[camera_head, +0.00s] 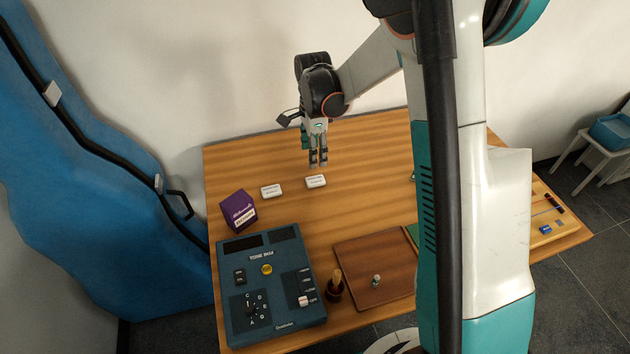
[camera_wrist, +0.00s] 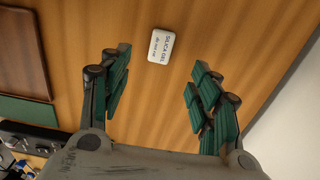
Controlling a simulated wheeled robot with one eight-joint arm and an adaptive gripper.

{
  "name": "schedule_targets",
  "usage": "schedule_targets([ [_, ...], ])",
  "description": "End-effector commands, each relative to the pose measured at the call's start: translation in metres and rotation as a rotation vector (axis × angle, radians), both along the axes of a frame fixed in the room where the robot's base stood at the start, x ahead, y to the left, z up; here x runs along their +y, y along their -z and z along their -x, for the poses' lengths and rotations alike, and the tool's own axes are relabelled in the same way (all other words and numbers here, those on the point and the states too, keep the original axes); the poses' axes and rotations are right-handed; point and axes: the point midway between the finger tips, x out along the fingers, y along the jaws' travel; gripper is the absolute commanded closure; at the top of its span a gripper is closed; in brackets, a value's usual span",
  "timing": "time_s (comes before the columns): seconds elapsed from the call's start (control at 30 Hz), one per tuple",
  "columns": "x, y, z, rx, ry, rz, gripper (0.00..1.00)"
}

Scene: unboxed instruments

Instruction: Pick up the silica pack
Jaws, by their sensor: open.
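A small white pack (camera_wrist: 161,46) with "SILICA GEL" printed on it lies flat on the wooden table in the wrist view, ahead of and between my fingers. In the head view, two similar white packs lie on the table: one (camera_head: 316,181) just below my fingertips in the picture, another (camera_head: 271,191) to its left. Their print is too small to read there; the nearer one seems to be the pack in the wrist view. My gripper (camera_head: 318,164) points down, open and empty, above the table. Its spread fingers show in the wrist view (camera_wrist: 162,65).
A purple box (camera_head: 239,210) and a blue tone device (camera_head: 270,285) stand at the left of the table (camera_head: 250,160). A brown board (camera_head: 365,275) and a small dark pot (camera_head: 334,290) are in front. The wall rises behind.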

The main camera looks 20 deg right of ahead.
Motion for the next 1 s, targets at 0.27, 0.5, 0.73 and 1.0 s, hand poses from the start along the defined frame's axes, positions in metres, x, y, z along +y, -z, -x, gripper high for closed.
schedule_targets([
  [0.27,-0.001,0.052,-0.001,-0.001,-0.001,0.000,0.43],
  [0.5,-0.001,0.065,0.000,-0.001,-0.002,0.000,0.43],
  [0.73,-0.006,0.092,-0.003,-0.001,-0.001,0.000,0.43],
  [1.0,-0.006,0.115,-0.003,-0.001,-0.002,0.000,0.43],
])
